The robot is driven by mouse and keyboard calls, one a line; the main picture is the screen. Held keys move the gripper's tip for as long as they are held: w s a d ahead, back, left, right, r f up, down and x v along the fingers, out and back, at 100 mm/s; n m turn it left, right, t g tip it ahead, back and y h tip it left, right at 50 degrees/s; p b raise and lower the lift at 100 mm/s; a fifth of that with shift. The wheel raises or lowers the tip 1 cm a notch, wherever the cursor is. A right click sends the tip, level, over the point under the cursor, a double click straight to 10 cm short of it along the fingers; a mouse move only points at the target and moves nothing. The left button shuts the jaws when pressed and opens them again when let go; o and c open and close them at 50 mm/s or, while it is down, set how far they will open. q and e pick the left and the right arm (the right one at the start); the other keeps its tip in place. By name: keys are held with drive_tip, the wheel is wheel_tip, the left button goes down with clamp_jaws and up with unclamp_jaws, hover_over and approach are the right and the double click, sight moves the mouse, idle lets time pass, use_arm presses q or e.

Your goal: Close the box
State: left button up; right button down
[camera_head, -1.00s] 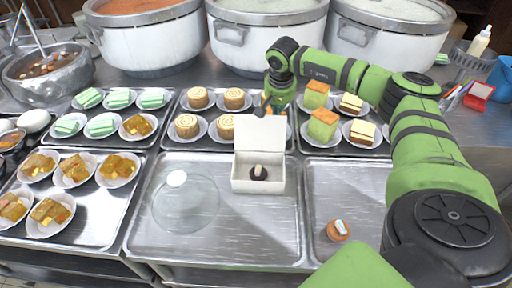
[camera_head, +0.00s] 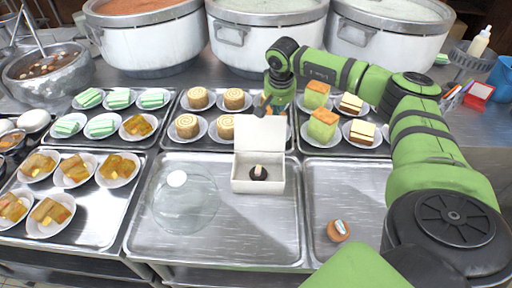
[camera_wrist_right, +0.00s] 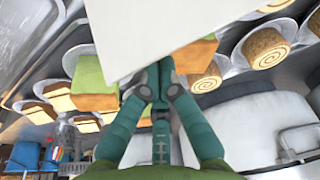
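A small white box (camera_head: 258,184) sits on the middle metal tray in the head view. Its lid (camera_head: 260,134) stands upright at the back edge, so the box is open. A dark round item with a pale top (camera_head: 259,172) lies inside. My right gripper (camera_head: 266,108) is behind the lid, its fingertips partly hidden by it. In the right wrist view, the right gripper's fingers (camera_wrist_right: 159,84) come together at the edge of the white lid (camera_wrist_right: 150,30), with nothing visible held between them. My left gripper is not in view.
A clear glass dome (camera_head: 184,200) stands left of the box. A small brown pastry (camera_head: 338,230) is on the right tray. Plates of cakes fill the trays behind and left. Large stockpots (camera_head: 266,38) line the back. The tray in front of the box is clear.

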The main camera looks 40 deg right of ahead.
sight(278, 124)
drive_tip(key=shift+s+a, duration=0.1)
drive_tip(key=shift+s, duration=0.05)
drive_tip(key=shift+s+a+p, duration=0.7)
drive_tip(key=shift+s+a, duration=0.75)
drive_tip(key=shift+s, duration=0.3)
drive_tip(key=shift+s+a, duration=0.95)
drive_tip(key=shift+s, duration=0.2)
drive_tip(key=shift+s+a, duration=0.45)
drive_tip(key=shift+w+d, duration=0.1)
idle(0.7)
